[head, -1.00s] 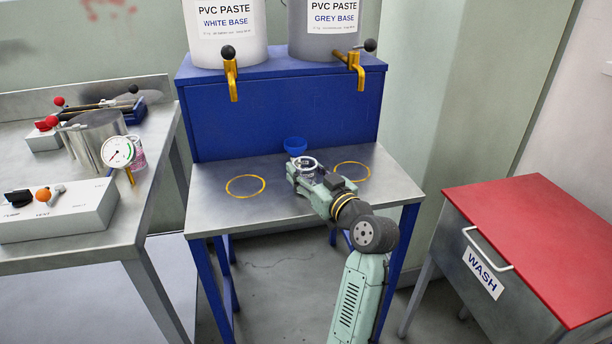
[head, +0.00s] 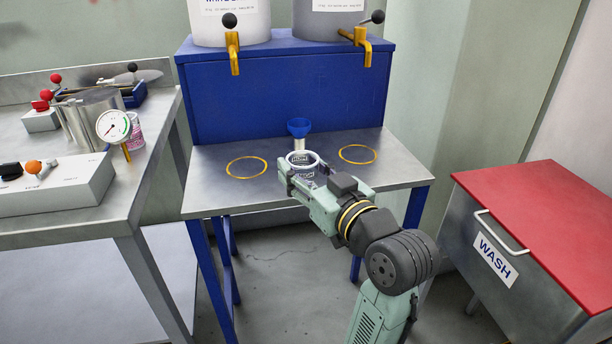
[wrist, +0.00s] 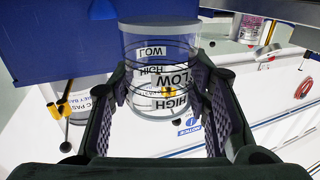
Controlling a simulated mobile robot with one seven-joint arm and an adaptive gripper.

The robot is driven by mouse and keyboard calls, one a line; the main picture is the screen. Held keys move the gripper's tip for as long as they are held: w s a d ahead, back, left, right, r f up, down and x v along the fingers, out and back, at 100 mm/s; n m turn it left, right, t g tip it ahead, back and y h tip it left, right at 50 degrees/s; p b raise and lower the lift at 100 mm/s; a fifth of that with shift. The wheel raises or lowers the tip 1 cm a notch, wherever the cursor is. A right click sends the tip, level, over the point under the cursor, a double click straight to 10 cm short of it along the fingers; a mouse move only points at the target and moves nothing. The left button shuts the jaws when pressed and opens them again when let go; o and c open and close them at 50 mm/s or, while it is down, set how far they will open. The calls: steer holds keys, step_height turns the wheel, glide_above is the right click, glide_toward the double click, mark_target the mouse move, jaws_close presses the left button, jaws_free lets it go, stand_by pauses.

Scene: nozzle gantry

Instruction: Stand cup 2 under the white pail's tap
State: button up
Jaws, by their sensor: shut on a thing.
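My gripper (wrist: 168,112) is shut on a clear cup (wrist: 160,62) with LOW and HIGH lines on its side. In the head view the cup (head: 303,165) is held upright over the steel table, between the two yellow rings and nearer the front. I cannot read a number on it. The white pail (head: 226,22) stands on the blue shelf at back left, with its brass tap (head: 233,55) pointing down. The left yellow ring (head: 247,167) lies on the table in front of that tap, left of my gripper. Nothing stands on this ring.
A blue funnel-shaped cup (head: 299,128) on a pale stem stands behind the held cup. The grey pail (head: 328,22) has its own tap and an empty right ring (head: 358,154). A pink-marked cup (head: 134,130) stands on the left bench. A red-lidded WASH bin (head: 540,220) is at right.

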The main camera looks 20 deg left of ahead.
steer(key=shift+s+d+f+b, duration=0.15)
steer(key=shift+s+b, duration=0.2)
steer(key=shift+b, duration=0.85)
steer(key=shift+s+d+f+b, duration=0.1)
steer(key=shift+s+b, duration=0.25)
steer(key=shift+b, duration=0.85)
steer(key=shift+s+d+r+b, duration=0.2)
steer(key=shift+s+b, duration=0.1)
steer(key=shift+b, duration=0.25)
